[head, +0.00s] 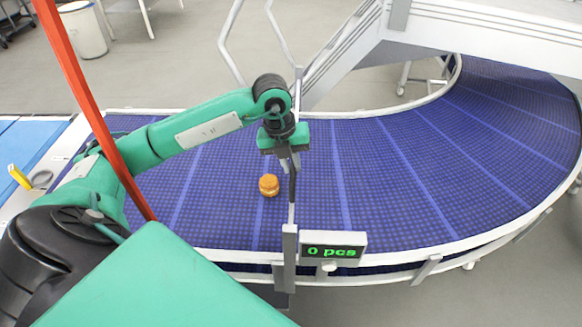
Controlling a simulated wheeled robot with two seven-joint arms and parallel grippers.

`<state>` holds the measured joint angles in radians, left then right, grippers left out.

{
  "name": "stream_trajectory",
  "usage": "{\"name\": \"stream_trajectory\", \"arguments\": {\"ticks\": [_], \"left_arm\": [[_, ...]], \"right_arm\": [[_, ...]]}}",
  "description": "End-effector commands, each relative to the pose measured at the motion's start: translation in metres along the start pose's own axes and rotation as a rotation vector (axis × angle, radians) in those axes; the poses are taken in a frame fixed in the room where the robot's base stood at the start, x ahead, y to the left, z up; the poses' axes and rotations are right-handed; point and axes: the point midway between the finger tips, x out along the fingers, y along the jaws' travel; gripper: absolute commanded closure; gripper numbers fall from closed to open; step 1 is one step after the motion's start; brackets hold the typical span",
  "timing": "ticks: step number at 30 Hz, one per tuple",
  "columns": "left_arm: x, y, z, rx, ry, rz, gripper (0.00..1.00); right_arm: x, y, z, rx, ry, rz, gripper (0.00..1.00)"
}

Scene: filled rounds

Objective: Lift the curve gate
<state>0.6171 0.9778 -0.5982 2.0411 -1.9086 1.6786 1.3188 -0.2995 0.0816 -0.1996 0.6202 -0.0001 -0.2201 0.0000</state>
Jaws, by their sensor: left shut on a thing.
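My left gripper (290,164) reaches in from the left and points down over the belt. Its fingers are shut on the gate bar around its middle. The gripper hides part of the bar, and I cannot tell how high the bar is above the belt. My right gripper is not in view.
A small orange round item (269,185) sits on the blue conveyor belt (400,170), just left of the gate. A red-orange bar (85,100) slants across the left. The curve beyond is empty.

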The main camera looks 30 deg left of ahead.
Motion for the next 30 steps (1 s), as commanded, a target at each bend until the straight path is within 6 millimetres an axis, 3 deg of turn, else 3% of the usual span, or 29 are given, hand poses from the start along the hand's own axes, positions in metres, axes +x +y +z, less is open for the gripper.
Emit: {"name": "stream_trajectory", "arguments": {"ticks": [4, 5, 8, 20, 30], "left_arm": [[-0.001, 0.0, 0.001, -0.002, -0.005, -0.001, 1.0], [-0.001, 0.0, 0.001, -0.002, -0.005, -0.001, 0.82], [0.0, 0.0, 0.001, -0.001, -0.004, -0.001, 0.64], [-0.006, 0.0, 0.001, -0.001, -0.002, -0.002, 0.64], [-0.068, 0.0, 0.002, -0.001, -0.007, -0.004, 0.64]], "right_arm": [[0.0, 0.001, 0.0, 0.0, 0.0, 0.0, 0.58], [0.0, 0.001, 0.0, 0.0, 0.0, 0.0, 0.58], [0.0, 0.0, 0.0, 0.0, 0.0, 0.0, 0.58], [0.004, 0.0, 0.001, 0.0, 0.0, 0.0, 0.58], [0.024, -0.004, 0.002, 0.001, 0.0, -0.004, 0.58]]}}
